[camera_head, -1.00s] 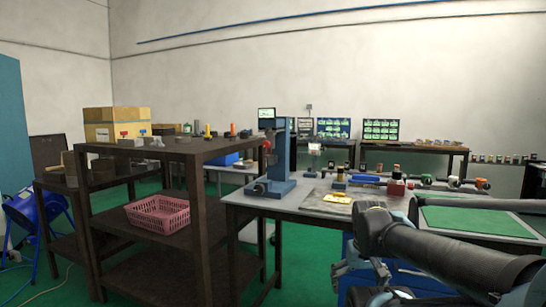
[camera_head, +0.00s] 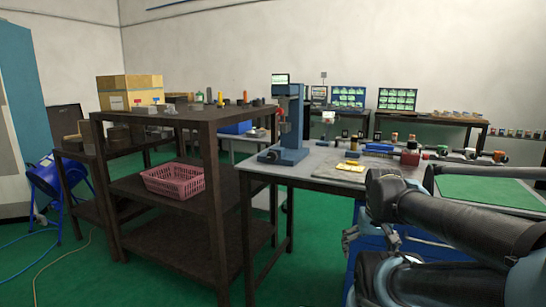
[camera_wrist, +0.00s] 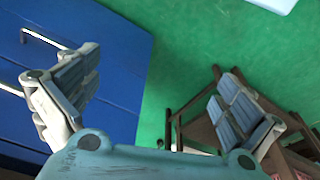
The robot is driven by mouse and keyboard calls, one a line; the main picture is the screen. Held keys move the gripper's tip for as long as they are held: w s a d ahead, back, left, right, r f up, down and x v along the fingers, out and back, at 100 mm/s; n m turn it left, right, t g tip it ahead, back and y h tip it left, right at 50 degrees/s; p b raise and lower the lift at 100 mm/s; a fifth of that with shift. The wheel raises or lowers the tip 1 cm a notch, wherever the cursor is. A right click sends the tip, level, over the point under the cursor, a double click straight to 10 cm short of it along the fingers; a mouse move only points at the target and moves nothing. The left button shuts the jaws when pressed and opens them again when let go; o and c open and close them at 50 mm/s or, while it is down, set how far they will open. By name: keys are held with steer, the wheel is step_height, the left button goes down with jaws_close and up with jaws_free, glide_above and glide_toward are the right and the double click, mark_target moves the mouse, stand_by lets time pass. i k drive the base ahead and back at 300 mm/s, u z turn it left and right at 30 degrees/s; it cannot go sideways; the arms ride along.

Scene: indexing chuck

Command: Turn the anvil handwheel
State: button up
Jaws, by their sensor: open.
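A blue press-like stand (camera_head: 289,122) with an upright column stands on the left end of the grey-topped table (camera_head: 325,157). A small grey round part (camera_head: 268,156) sits low at the left of its base; I cannot tell whether it is the anvil handwheel. My gripper shows in the wrist view (camera_wrist: 160,95) with its two padded fingers wide apart and nothing between them. In the head view my gripper is low at the right, before the table, largely hidden by my arm and well apart from the stand.
A dark shelf rack (camera_head: 215,170) with a pink basket (camera_head: 174,181) stands left of the table. A blue cabinet (camera_wrist: 110,60) and green floor (camera_wrist: 190,60) lie below my gripper.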

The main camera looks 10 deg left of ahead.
mark_target(272, 156)
steer(key=u, duration=2.25)
steer(key=k, duration=1.25)
steer(key=z, duration=1.05)
steer(key=i, duration=0.85)
